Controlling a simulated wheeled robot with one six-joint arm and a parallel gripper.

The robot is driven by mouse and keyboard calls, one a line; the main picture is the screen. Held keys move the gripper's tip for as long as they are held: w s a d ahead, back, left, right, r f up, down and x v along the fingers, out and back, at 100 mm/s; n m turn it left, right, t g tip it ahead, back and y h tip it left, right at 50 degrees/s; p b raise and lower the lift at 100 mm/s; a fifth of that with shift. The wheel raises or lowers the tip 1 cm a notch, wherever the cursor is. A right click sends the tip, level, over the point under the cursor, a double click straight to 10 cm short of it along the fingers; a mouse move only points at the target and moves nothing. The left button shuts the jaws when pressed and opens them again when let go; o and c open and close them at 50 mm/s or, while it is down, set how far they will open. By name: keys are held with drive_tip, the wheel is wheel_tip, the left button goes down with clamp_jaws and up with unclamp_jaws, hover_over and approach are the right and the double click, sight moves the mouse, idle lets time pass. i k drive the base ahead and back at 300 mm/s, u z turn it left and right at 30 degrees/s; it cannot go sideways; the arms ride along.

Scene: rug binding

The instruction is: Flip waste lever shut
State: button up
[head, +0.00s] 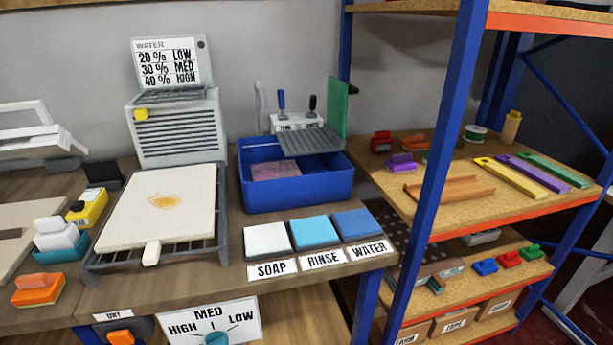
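Two small upright levers stand on a white block (297,122) behind the blue bin (300,195). One has a blue handle (281,100) and the other a black handle (312,104). The block's lettering is too small to read, so I cannot tell which is the waste lever or whether either is shut. A grey ribbed tray (312,141) slopes in front of the block over the bin. My gripper is not in view.
A cream rug (158,205) with an orange stain lies on a dark rack at the left. White, light blue and blue pads (314,231) line the bench front, labelled SOAP, RINSE and WATER. A green panel (338,106) stands right of the levers. A blue shelf post (447,150) rises at the right.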

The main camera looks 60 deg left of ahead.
sight(313, 101)
drive_tip(key=u, duration=0.05)
drive_tip(key=k, duration=1)
drive_tip(key=u, duration=1.85)
drive_tip(key=i, duration=0.5)
drive_tip(key=k, duration=0.5)
drive_tip(key=z, duration=1.85)
drive_tip(key=i, duration=1.05)
drive_tip(key=u, duration=1.85)
